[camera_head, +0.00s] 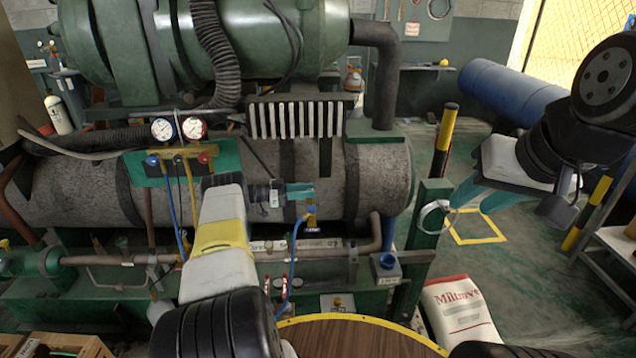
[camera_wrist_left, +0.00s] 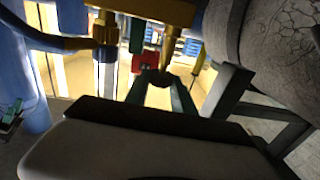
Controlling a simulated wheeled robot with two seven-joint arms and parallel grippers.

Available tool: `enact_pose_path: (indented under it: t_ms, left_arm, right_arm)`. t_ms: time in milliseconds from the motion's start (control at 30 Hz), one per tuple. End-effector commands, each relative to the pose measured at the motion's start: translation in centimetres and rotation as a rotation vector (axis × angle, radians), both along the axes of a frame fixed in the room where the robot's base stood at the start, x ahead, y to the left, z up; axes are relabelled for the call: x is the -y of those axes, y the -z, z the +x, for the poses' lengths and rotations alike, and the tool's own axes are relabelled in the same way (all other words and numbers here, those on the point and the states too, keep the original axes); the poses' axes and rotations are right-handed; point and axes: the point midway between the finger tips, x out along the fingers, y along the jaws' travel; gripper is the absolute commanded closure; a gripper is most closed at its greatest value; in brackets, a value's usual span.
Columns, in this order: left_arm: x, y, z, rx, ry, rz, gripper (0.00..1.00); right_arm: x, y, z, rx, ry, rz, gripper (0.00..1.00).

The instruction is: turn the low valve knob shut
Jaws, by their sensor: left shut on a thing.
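The gauge manifold (camera_head: 180,152) hangs in front of the grey tank, with a blue knob (camera_head: 152,160) at its left and a red knob (camera_head: 204,158) at its right. My left gripper (camera_head: 303,190) is to the right of the manifold, apart from both knobs. Its teal fingers are shut at the top of a small yellow fitting (camera_head: 312,217) where a blue hose ends. In the left wrist view the fingers (camera_wrist_left: 160,90) close around a small dark piece (camera_wrist_left: 155,78) under brass parts (camera_wrist_left: 175,45). My right gripper (camera_head: 483,197) is open and empty at the right.
The grey tank (camera_head: 385,180) lies behind my left gripper. A green post (camera_head: 432,222) with a metal ring stands to its right. A round wooden table (camera_head: 345,338) and a white sack (camera_head: 462,312) are in front.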

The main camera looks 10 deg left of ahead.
Motion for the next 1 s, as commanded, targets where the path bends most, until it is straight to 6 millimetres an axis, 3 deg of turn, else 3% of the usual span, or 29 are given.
enact_pose_path:
  t_ms: [767, 800, 867, 1000]
  left_arm:
    - [0.00, -0.21, 0.12, 0.004, 0.043, -0.004, 1.00]
    - [0.01, -0.22, 0.12, 0.004, 0.042, -0.004, 0.62]
    - [0.00, -0.21, 0.13, 0.003, 0.042, -0.003, 0.50]
    - [-0.01, -0.14, 0.10, 0.002, 0.042, -0.003, 0.48]
  right_arm:
    - [0.00, 0.00, 0.00, 0.000, 0.000, 0.000, 0.64]
    - [0.00, 0.00, 0.00, 0.000, 0.000, 0.000, 0.64]
    - [0.00, 0.00, 0.00, 0.000, 0.000, 0.000, 0.64]
    - [0.00, 0.00, 0.00, 0.000, 0.000, 0.000, 0.64]
